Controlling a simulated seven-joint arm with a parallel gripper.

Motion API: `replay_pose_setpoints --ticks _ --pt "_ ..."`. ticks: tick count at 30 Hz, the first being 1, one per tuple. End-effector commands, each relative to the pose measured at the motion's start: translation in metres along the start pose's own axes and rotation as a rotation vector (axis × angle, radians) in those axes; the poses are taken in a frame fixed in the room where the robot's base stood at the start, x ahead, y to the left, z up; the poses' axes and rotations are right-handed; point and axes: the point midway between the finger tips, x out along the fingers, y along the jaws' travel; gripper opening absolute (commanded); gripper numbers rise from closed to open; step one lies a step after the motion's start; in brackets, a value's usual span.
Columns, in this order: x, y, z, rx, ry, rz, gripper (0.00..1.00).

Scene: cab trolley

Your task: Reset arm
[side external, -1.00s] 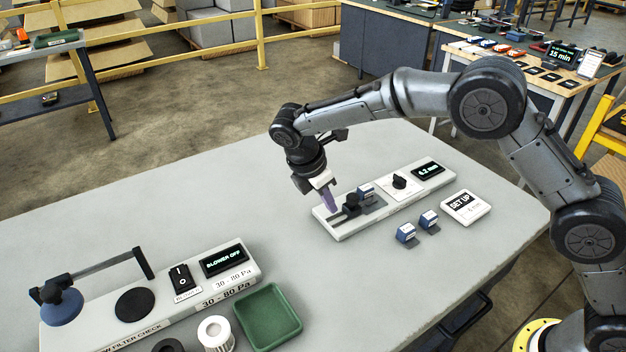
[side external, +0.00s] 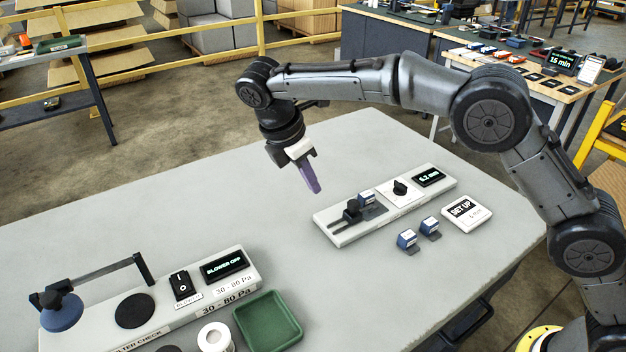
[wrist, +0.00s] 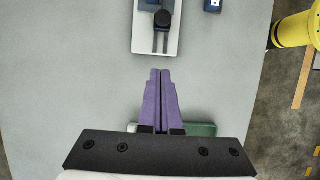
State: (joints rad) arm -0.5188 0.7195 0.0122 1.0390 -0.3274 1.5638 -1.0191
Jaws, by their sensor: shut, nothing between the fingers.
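My gripper (side external: 313,186) has purple fingers and hangs above the grey table (side external: 200,195), to the left of the slide fixture. In the wrist view the two purple fingers (wrist: 160,72) are together with nothing between them. The white slide fixture (side external: 340,238) lies flat on the table, with a black sliding knob (side external: 352,210), a blue-and-white block (side external: 366,199) beside it, a black dial (side external: 400,187) and a small display (side external: 429,177). In the wrist view the fixture (wrist: 140,40) lies beyond the fingertips, apart from them.
A filter-check unit reading "BLOWER OFF" (side external: 224,266), a green tray (side external: 240,318) and a white filter (side external: 214,337) stand at the front left. The table's back left is clear.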

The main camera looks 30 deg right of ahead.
Motion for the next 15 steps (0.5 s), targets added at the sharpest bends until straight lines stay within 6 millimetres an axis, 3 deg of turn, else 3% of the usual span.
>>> replay_pose_setpoints --ticks 4,7,11,15 --pt "-0.011 0.005 0.020 0.038 0.016 0.018 0.00" --pt "-0.039 0.003 0.056 0.097 0.047 0.060 0.00" --pt "-0.070 -0.022 0.115 0.179 0.086 0.091 0.00" --pt "-0.090 -0.060 0.167 0.292 0.140 0.123 0.00"
